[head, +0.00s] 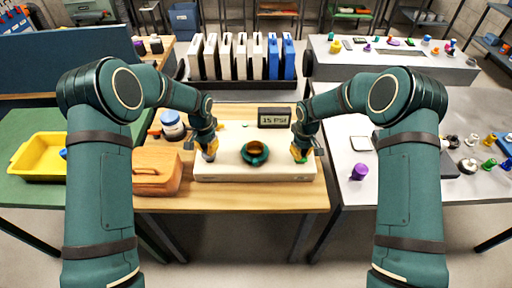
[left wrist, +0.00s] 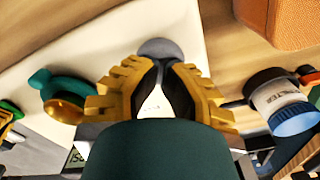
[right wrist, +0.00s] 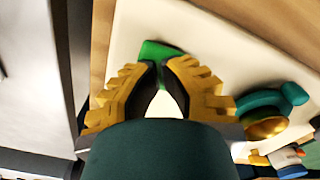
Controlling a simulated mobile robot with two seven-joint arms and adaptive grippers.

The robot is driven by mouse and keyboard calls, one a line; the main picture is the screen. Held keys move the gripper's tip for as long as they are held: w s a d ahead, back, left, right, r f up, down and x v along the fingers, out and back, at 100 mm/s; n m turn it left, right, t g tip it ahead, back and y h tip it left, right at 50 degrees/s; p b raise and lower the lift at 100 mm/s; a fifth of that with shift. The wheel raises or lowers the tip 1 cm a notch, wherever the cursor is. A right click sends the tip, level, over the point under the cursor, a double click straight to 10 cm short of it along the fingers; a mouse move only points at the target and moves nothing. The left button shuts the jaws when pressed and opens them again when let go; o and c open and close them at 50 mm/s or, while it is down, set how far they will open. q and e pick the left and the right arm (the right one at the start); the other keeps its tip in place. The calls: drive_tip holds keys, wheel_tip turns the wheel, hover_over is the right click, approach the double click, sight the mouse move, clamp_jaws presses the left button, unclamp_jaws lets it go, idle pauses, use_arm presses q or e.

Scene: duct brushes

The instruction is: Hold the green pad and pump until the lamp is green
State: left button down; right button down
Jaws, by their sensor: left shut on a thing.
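A white box (head: 230,172) lies on the wooden table, with a green pad (right wrist: 158,52) at its right end and a round grey knob (left wrist: 160,48) at its left end. My left gripper (head: 209,152) is shut on the grey knob. My right gripper (head: 300,154) points down at the green pad; its fingertips are together at the pad's edge, and touching cannot be made out. A teal ring with a gold middle (head: 256,153) sits on the box between them. A dark display (head: 275,117) behind the box reads 15 PSI. I cannot make out a green-lit lamp.
A brown case (head: 157,171) and a white jar with a blue lid (head: 173,125) stand left of the box. A yellow tray (head: 40,157) is on the left bench. A purple piece (head: 360,172) is on the right bench. A rack of white and blue panels (head: 242,60) stands behind.

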idle(0.4)
use_arm(q)
drive_tip(key=shift+r, duration=3.55)
use_arm(e)
drive_tip(key=shift+r, duration=3.5)
use_arm(q)
drive_tip(key=shift+f, duration=0.1)
